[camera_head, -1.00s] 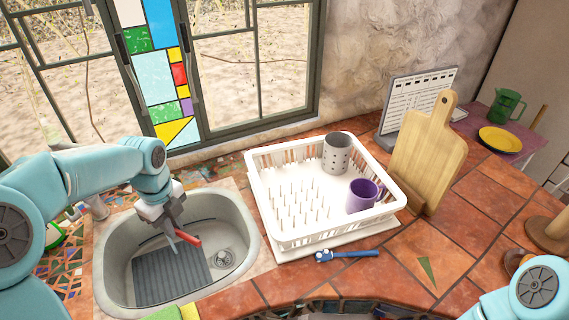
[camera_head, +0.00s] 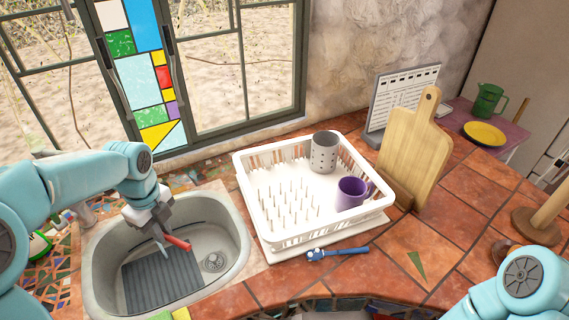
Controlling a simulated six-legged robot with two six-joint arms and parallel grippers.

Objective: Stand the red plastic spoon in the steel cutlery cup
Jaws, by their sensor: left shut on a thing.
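My left gripper (camera_head: 163,240) is above the sink and shut on the red plastic spoon (camera_head: 179,243). Only a short red length of the spoon shows, pointing right and slightly down from the jaws; the rest of it is hidden or too small to make out. The steel cutlery cup (camera_head: 324,153) is a grey perforated cylinder standing upright in the back right part of the white dish rack, well to the right of my left gripper. My right arm shows at the lower right, but its gripper is out of view.
The white dish rack (camera_head: 253,205) has upright pegs and also holds a purple mug (camera_head: 350,192). A blue-handled brush (camera_head: 335,252) lies in front of it. A wooden cutting board (camera_head: 414,150) stands at its right. The sink (camera_head: 97,270) holds a grey ribbed mat (camera_head: 160,280).

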